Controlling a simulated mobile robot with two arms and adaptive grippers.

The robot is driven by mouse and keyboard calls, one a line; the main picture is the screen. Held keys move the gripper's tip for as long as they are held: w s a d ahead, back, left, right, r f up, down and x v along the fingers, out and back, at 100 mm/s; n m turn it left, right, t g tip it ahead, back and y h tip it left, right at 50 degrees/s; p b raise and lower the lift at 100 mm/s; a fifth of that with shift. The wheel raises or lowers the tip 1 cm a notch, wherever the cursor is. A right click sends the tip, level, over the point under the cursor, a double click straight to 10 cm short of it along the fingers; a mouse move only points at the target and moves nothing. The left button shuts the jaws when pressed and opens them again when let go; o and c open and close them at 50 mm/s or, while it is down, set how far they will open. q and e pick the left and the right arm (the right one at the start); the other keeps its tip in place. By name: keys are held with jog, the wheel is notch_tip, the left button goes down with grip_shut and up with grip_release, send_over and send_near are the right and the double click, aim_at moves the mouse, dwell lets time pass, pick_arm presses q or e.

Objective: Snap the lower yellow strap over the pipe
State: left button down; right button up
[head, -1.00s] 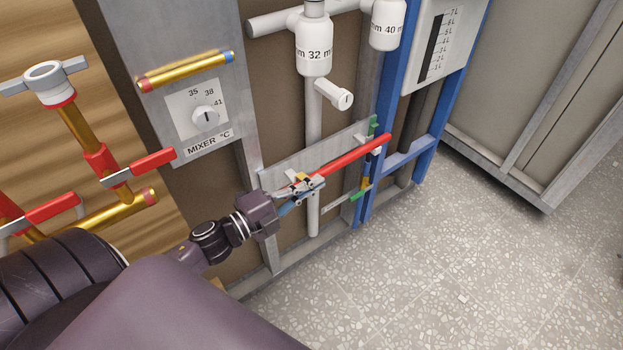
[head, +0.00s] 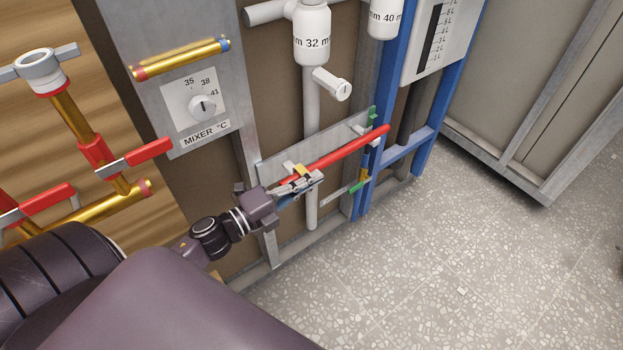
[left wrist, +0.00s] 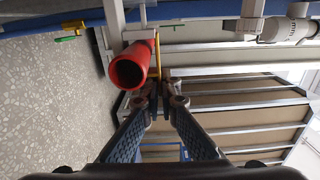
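The red pipe (head: 345,150) slopes across a metal plate, and its open end (left wrist: 130,70) faces the left wrist camera. A yellow strap (head: 302,170) shows at the pipe's lower end, beside my left fingertips. In the left wrist view a thin yellow strip (left wrist: 157,62) runs along the pipe's right side near the fingertips. My left gripper (head: 312,180), also in the left wrist view (left wrist: 166,92), has its fingers drawn close together; I cannot tell whether they touch the strap. Another yellow piece (head: 365,174) with green ends is near the blue post. My right gripper is not in view.
The blue frame (head: 400,155) stands right of the pipe. Brass pipes with red handles (head: 148,152) are at left.

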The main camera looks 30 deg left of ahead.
pick_arm(q)
jog(key=c, duration=2.2)
grip_release()
jog(key=shift+f, duration=0.1)
jog(key=shift+c, duration=0.2)
jog(key=shift+o, duration=0.2)
jog(key=shift+s, duration=0.1)
jog(key=v, duration=1.2)
jog(key=shift+f, duration=0.1)
